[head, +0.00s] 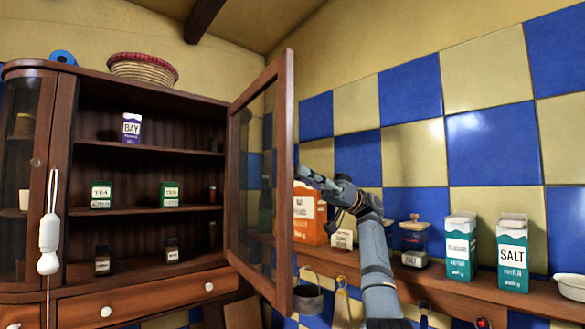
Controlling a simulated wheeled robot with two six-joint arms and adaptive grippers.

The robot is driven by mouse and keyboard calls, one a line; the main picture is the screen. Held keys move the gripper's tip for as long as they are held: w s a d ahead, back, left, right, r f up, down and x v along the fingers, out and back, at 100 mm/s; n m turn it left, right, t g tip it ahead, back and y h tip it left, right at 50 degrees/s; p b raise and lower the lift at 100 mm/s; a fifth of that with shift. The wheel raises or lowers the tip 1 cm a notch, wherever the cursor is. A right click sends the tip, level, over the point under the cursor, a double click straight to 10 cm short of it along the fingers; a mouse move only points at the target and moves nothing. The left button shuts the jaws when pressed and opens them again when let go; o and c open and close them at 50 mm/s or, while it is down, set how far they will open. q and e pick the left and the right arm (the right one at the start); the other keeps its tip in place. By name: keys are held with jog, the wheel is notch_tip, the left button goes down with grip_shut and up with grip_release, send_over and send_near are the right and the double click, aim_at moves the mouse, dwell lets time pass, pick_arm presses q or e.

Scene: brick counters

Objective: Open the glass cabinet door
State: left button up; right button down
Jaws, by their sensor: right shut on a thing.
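The glass cabinet door (284,190) has a dark wooden frame and a glass pane. It stands swung wide open on the right of the wooden cabinet (140,85), its free edge toward me. My right gripper (306,175) reaches in from the lower right and is shut on the door at its outer side, near mid-height. The door frame hides the exact part held. The open shelves show a purple bay box (131,128), two green tea boxes (101,194) (169,194) and small jars (172,250). My left gripper is not in view.
A white pull (48,235) hangs at the left. A basket (143,70) tops the cabinet.

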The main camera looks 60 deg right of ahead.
jog(key=shift+s+d, duration=0.1)
jog(key=shift+d, duration=0.15)
jog(key=c, duration=1.2)
grip_release()
jog(key=shift+o, duration=0.2)
